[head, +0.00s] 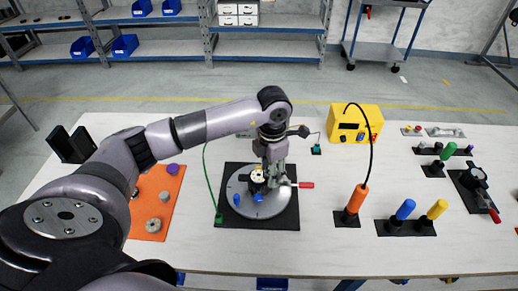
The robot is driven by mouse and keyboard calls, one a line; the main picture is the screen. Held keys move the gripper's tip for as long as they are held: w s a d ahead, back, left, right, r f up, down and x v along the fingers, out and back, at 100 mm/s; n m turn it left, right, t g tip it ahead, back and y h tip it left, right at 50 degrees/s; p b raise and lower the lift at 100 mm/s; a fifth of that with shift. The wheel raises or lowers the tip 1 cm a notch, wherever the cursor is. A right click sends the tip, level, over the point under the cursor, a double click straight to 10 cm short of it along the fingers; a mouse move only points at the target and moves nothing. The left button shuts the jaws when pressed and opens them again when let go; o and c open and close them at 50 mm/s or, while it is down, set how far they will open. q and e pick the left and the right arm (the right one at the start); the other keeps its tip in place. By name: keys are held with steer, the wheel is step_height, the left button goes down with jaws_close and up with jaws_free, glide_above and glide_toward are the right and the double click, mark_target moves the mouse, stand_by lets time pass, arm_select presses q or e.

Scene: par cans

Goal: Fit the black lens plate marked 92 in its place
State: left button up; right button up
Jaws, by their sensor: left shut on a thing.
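My left gripper (270,165) points down over a round grey turntable (268,207) on a black square base (285,222). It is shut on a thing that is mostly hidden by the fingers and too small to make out. A red handle (305,184) sticks out to the right, and blue parts (257,197) show on the turntable. I cannot read a 92 anywhere, so I cannot tell which piece is the lens plate. My right gripper is not in view.
An orange mat (147,229) with small round parts lies left. A yellow box (355,123) stands behind right. Orange (357,198), blue (405,209) and yellow (437,209) handled tools stand right, with a red-handled clamp (474,180) beyond. A green cable (209,175) runs left of the turntable.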

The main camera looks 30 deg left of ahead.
mark_target(259, 176)
arm_select(q)
steer(key=a+n, duration=0.1)
steer(key=n, duration=0.1)
steer(key=w+a+n+p, duration=0.1)
steer(key=n, duration=0.2)
steer(key=w+a+n+p, duration=0.1)
steer(key=a+n, duration=0.1)
steer(key=n, duration=0.2)
steer(key=a+n+p, duration=0.1)
steer(key=shift+w+a+f+n, duration=0.1)
steer(key=shift+w+n, duration=0.1)
steer(key=shift+n, duration=0.2)
steer(key=shift+w+a+f+n, duration=0.15)
steer(key=shift+a+n, duration=0.15)
steer(key=shift+n, duration=0.3)
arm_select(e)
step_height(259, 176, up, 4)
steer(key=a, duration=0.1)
arm_select(q)
steer(key=shift+f, duration=0.4)
steer(key=shift+f+b, duration=2)
steer(key=shift+f, duration=0.45)
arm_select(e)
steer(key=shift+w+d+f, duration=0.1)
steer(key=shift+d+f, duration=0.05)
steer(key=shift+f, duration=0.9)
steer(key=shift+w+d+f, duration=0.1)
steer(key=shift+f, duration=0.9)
